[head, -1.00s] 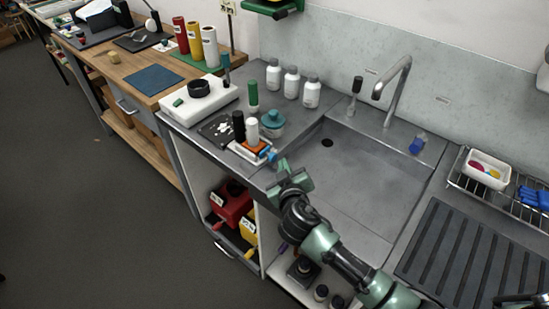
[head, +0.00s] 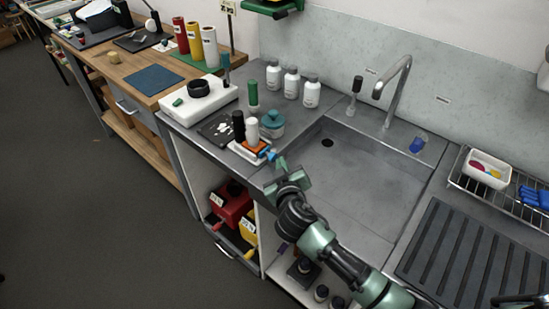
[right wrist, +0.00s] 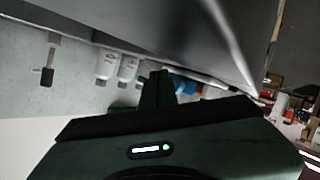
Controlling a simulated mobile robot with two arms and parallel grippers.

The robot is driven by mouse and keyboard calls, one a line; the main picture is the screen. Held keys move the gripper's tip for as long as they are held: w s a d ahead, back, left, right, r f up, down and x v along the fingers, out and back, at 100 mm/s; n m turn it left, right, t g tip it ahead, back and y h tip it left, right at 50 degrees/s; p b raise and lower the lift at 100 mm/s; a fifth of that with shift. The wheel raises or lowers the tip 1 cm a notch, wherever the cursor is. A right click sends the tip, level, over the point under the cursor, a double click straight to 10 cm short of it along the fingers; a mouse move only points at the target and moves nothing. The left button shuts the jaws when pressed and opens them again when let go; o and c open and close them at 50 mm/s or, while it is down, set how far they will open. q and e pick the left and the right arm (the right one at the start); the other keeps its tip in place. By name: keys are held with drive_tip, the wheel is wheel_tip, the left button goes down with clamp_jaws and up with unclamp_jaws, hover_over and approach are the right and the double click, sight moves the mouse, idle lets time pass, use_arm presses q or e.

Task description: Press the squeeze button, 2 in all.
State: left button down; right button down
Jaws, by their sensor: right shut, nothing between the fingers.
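A small white tray (head: 240,150) stands at the counter's front edge, left of the sink. It holds an orange block (head: 260,147), a black cylinder (head: 239,126) and a white cylinder (head: 252,132). A small blue part (head: 270,154), perhaps the squeeze button, sticks out at its right end. My right gripper (head: 281,168) is shut and empty, just in front of and right of the blue part; I cannot tell whether they touch. In the right wrist view, blue (right wrist: 184,85) shows just beyond the dark fingers (right wrist: 156,88). My left gripper is not in view.
A teal-lidded jar (head: 271,124) and a green-topped bottle (head: 253,97) stand close behind the tray. White bottles (head: 311,92) line the wall. The sink (head: 355,175) and its tap (head: 396,85) lie to the right. Open shelves are below the counter.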

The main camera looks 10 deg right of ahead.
drive_tip(key=shift+w+a, duration=0.4)
drive_tip(key=shift+w, duration=0.1)
idle(0.6)
idle(0.3)
drive_tip(key=shift+s+d, duration=0.65)
drive_tip(key=shift+s, duration=0.2)
drive_tip(key=s+d, duration=0.1)
drive_tip(key=s, duration=0.1)
drive_tip(key=s+d+p, duration=0.1)
drive_tip(key=s+d, duration=0.1)
idle(1.0)
